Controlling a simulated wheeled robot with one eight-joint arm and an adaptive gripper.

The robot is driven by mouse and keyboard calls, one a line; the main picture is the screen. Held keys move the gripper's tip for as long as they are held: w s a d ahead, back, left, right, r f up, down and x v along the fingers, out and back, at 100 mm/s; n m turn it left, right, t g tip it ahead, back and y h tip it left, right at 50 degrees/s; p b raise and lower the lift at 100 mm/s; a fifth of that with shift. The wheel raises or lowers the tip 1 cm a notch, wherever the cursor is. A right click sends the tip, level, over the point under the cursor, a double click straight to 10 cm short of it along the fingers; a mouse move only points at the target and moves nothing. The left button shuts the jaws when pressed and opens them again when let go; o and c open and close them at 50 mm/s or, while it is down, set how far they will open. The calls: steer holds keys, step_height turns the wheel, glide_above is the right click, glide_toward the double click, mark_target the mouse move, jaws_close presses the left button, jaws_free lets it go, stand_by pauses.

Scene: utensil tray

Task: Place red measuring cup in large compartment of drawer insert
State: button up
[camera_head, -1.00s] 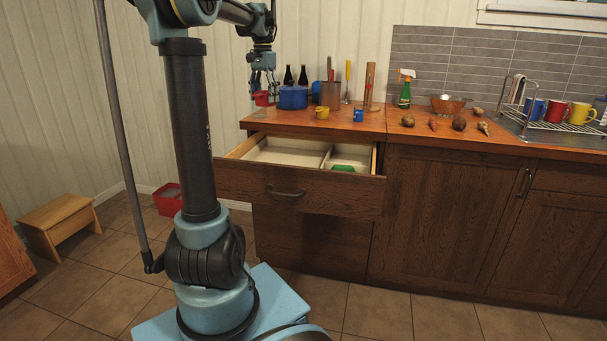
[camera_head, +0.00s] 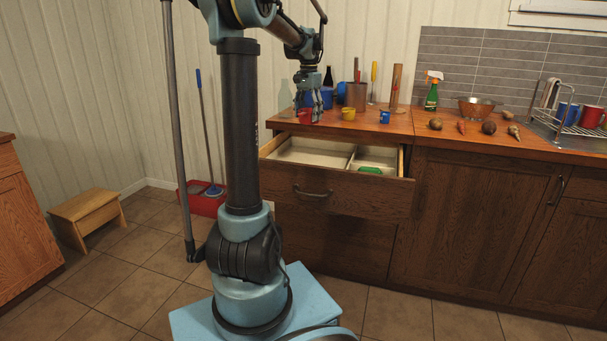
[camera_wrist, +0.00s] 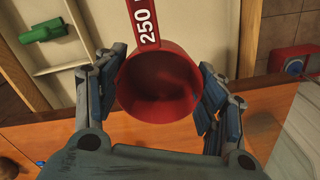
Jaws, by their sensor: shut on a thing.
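The red measuring cup (camera_head: 305,117) is in my gripper (camera_head: 309,106), near the left front part of the countertop. In the wrist view the cup (camera_wrist: 158,88) sits between the two blue-grey fingers of my gripper (camera_wrist: 160,82), with its open mouth facing the camera. Its handle, marked 250, points up the picture toward the drawer. The drawer insert (camera_head: 352,157) lies in the open drawer below the counter. Its large compartment (camera_head: 310,151) is on the left and looks empty. A green object (camera_head: 370,170) lies in a smaller compartment on the right; it also shows in the wrist view (camera_wrist: 46,28).
A yellow cup (camera_head: 348,114) and a small blue cup (camera_head: 384,118) stand on the counter (camera_head: 410,132) to the right of my gripper. A blue pot (camera_head: 327,98) stands close behind it. A colander (camera_head: 477,107) and several vegetables are farther right.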

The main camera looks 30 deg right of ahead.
steer(key=f, duration=1.4)
steer(key=shift+s+a+f, duration=0.15)
steer(key=shift+s+a, duration=0.1)
steer(key=shift+a, duration=0.05)
steer(key=shift+f, duration=2.5)
steer(key=shift+f, duration=0.15)
steer(key=o, duration=1)
